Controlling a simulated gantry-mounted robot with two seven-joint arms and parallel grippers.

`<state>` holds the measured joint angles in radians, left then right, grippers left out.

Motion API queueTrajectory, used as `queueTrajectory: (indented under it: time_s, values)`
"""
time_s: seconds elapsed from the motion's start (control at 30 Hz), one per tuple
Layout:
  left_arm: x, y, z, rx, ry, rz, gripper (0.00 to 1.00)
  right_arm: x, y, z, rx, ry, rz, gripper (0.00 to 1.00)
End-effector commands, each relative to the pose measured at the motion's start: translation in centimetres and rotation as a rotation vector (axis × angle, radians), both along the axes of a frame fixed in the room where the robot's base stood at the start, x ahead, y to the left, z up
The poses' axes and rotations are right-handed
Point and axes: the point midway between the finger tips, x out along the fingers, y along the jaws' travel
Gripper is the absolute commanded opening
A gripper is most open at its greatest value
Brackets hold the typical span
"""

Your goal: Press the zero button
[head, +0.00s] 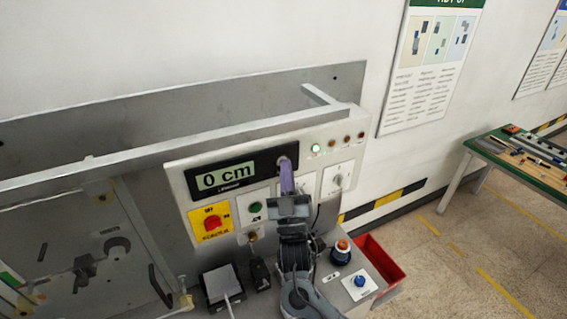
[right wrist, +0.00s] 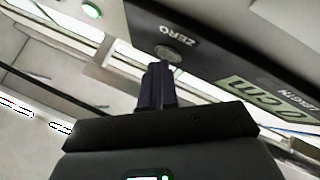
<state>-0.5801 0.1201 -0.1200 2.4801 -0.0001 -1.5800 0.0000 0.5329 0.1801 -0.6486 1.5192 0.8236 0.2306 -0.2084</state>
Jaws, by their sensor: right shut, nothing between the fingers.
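The round grey zero button (right wrist: 168,52) sits beside its ZERO label on the black display panel in the right wrist view. In the head view, the button (head: 283,161) is partly hidden behind my fingertips, right of the display (head: 226,176), which reads "0 cm". My right gripper (head: 286,170) is shut and empty, with its purple fingers pointing up at the button. In the right wrist view, the fingertips (right wrist: 159,67) overlap the button's lower edge. I cannot tell whether they touch it. My left gripper is not in view.
The control box holds a red knob on a yellow plate (head: 211,222), a green button (head: 255,206) and a lit green lamp (head: 315,148). A metal rail (head: 180,147) runs above the box. An orange-topped knob (head: 343,246), blue knob (head: 360,281) and red bin (head: 385,265) are lower right.

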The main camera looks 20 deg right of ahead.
Motion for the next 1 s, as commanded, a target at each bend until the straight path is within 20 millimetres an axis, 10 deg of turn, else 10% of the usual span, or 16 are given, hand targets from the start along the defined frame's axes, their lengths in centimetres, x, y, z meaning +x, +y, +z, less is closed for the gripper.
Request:
queueTrajectory:
  time_s: [1.0]
  values:
    - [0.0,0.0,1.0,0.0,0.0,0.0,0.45,-1.7,-0.3,0.0,0.0,0.001,-0.001,0.0]
